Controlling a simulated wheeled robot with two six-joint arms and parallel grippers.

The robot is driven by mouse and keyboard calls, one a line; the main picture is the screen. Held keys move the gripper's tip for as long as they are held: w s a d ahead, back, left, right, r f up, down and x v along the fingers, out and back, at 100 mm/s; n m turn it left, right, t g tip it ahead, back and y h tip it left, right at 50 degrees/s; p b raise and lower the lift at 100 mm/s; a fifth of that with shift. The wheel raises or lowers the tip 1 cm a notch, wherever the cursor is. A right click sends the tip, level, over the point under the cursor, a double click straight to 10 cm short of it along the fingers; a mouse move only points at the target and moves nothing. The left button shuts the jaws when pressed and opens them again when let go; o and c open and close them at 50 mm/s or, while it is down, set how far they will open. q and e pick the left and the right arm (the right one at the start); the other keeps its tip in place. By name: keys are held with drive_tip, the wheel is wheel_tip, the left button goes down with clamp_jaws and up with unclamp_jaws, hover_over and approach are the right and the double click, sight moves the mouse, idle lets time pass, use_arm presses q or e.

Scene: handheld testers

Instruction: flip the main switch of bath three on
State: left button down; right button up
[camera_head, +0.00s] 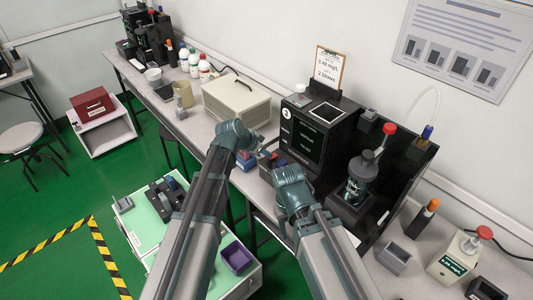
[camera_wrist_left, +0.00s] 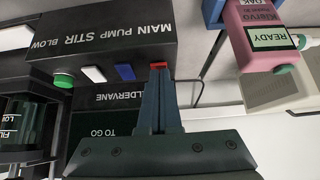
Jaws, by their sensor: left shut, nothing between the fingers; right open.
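The black bath unit (camera_head: 318,135) with a round number badge stands on the bench; the badge is too small to read surely. In the left wrist view its switch panel (camera_wrist_left: 110,38) appears upside down, labelled MAIN, PUMP, STIR and BLOW. The red main switch (camera_wrist_left: 158,65) is by MAIN, at my left gripper's fingertips, which partly cover it; I cannot tell whether they touch or how it is set. My left gripper (camera_wrist_left: 161,76) is shut and empty. In the head view my right gripper (camera_head: 272,162) is open beside the unit's front, its fingers mostly hidden.
The panel also has a blue switch (camera_wrist_left: 125,72), a white switch (camera_wrist_left: 93,74) and a green button (camera_wrist_left: 63,80). A pink tester (camera_wrist_left: 264,38) marked READY is close by. A beige box (camera_head: 236,104) stands left of the unit, a glass vessel (camera_head: 357,180) right.

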use_arm(q)
drive_tip(key=shift+s+a+f+b, duration=0.15)
drive_tip(key=shift+f+b, duration=0.2)
drive_tip(key=shift+b, duration=0.05)
drive_tip(key=shift+r, duration=0.1)
drive_tip(key=shift+r+p, duration=0.8)
drive_tip(key=shift+p, duration=0.1)
drive_tip(key=p+v, duration=1)
drive_tip(key=v, duration=0.3)
drive_tip(key=shift+s+a+r+p, duration=0.15)
drive_tip(key=shift+a+r+p, duration=0.05)
drive_tip(key=shift+p, duration=0.15)
